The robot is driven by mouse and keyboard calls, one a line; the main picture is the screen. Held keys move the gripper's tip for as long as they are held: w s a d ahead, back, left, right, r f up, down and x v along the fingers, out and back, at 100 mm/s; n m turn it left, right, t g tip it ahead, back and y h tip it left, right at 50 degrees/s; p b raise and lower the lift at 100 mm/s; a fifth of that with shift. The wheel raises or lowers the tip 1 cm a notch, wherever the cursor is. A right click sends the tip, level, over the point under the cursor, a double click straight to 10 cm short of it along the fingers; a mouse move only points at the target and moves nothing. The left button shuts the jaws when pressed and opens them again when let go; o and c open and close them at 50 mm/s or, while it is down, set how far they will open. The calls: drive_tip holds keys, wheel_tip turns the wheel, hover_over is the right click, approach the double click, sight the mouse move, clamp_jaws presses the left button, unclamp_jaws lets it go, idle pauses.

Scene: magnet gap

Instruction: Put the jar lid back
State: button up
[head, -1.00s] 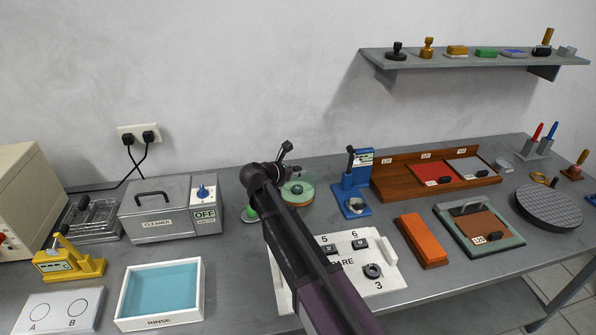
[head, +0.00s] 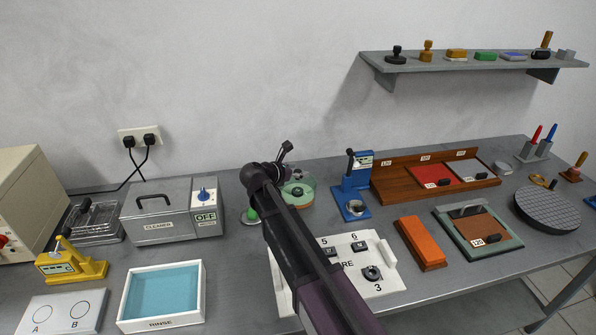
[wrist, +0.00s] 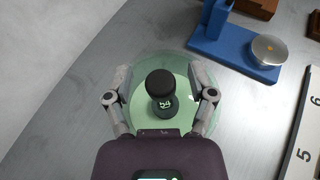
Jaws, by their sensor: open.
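A round clear glass jar with a pale green inside (head: 308,194) stands on the bench behind my arm. In the wrist view the jar (wrist: 150,61) lies under my gripper. A black round-topped knob piece (wrist: 160,82) with a number on its base stands in the middle of the jar's outline. My gripper (wrist: 160,95) is open, with one finger on each side of the piece and a gap on both sides. A green round object (head: 250,217), possibly the lid, shows left of my arm, partly hidden. I cannot tell for sure which part is the lid.
A blue stand (head: 355,186) is close right of the jar. A white plate with numbered knob pieces (head: 347,247) lies in front. A grey cleaner box (head: 165,225) is left, with a rinse tray (head: 201,285) before it. Bare bench shows behind the jar.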

drive_tip(key=p+v, duration=0.4)
drive_tip(key=v, duration=0.8)
idle(0.5)
